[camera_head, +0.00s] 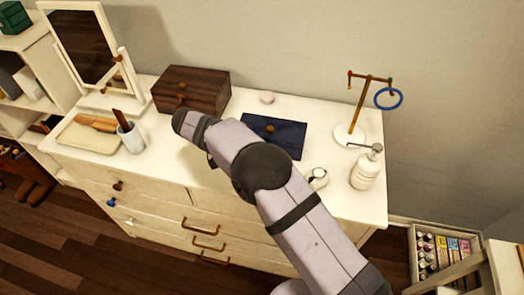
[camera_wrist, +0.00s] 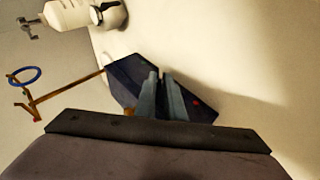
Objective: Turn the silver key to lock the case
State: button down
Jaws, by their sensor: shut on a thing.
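The flat dark blue case (camera_head: 271,135) lies on the white dresser top, with a small brass-coloured spot on it. In the wrist view the dark case (camera_wrist: 125,75) is behind my fingers and partly covered by them, with a small red spot at its right. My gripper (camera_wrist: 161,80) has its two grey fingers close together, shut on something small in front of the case. I cannot make out a silver key; what the fingers hold is hidden between them. In the head view my arm hides the gripper.
A brown wooden box (camera_head: 193,90) stands behind my wrist. A stand with a blue ring (camera_head: 388,98), a white pump bottle (camera_head: 366,170) and a white holder (camera_head: 318,178) are to the right. A mirror (camera_head: 84,46), tray (camera_head: 88,138) and cup (camera_head: 131,140) are to the left.

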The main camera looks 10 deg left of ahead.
jog(key=shift+a+f+n+h+b, duration=0.15)
jog(key=shift+f+h+b, duration=0.1)
jog(key=shift+h+b, duration=0.5)
jog(key=shift+a+f+n+h+b, duration=0.2)
jog(key=shift+h+b, duration=0.35)
jog(key=shift+b, duration=0.4)
jog(key=shift+r+t+h+b, duration=0.1)
jog(key=shift+t+h+b, duration=0.35)
jog(key=shift+b, duration=0.45)
jog(key=c, duration=1.9)
grip_release()
jog(key=shift+c, duration=0.2)
jog(key=shift+r, duration=0.1)
notch_tip(320, 180, up, 10)
jog(key=p, duration=0.3)
